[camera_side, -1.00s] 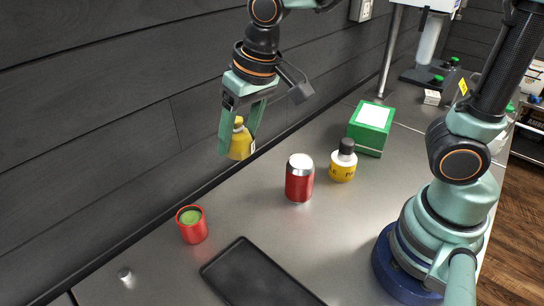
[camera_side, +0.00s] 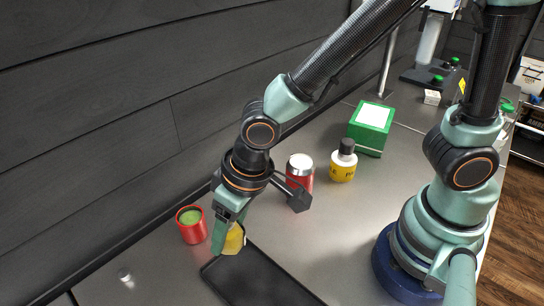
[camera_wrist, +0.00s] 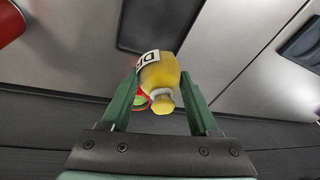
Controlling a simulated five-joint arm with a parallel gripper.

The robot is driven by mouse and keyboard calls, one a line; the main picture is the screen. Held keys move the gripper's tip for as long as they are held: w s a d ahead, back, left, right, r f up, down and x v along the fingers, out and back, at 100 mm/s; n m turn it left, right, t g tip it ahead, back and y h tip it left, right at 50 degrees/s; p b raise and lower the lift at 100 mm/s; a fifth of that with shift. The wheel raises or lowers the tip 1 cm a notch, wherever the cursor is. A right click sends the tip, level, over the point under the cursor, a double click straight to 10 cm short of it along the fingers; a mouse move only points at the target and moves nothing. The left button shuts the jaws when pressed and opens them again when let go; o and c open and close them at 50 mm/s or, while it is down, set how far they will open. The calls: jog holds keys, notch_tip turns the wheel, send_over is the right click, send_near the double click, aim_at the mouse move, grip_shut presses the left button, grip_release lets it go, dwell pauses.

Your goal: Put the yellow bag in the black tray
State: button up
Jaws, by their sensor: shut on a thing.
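The yellow bag (camera_side: 235,240) is held between the fingers of my gripper (camera_side: 226,238), low over the far left end of the black tray (camera_side: 258,278). In the wrist view my gripper (camera_wrist: 163,98) is shut on the yellow bag (camera_wrist: 160,80), which has a tied neck and a white label with black letters. The black tray (camera_wrist: 150,24) shows beyond the bag there. The side view does not show clearly whether the bag touches the tray.
A red cup with green contents (camera_side: 192,226) stands just left of my gripper. A red can with a silver top (camera_side: 301,170), a yellow bottle with a black cap (camera_side: 343,162) and a green box (camera_side: 371,127) stand behind. A small metal piece (camera_side: 126,277) lies at front left.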

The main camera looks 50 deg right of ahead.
jog(key=shift+f, duration=4.4)
jog(key=shift+f, duration=0.1)
jog(key=o, duration=1.4)
jog(key=v, duration=1.2)
jog(key=w+d+r+m+t, duration=0.1)
jog(key=d+r, duration=0.3)
jog(key=d, duration=0.3)
jog(key=w+d+r+m+t+h, duration=0.1)
jog(key=d+r, duration=0.3)
jog(key=d, duration=0.3)
jog(key=w+d+r+t+h, duration=0.1)
jog(key=w+d+r, duration=0.1)
jog(key=d+r, duration=0.2)
jog(key=shift+d+m, duration=0.4)
jog(key=shift+d, duration=1.45)
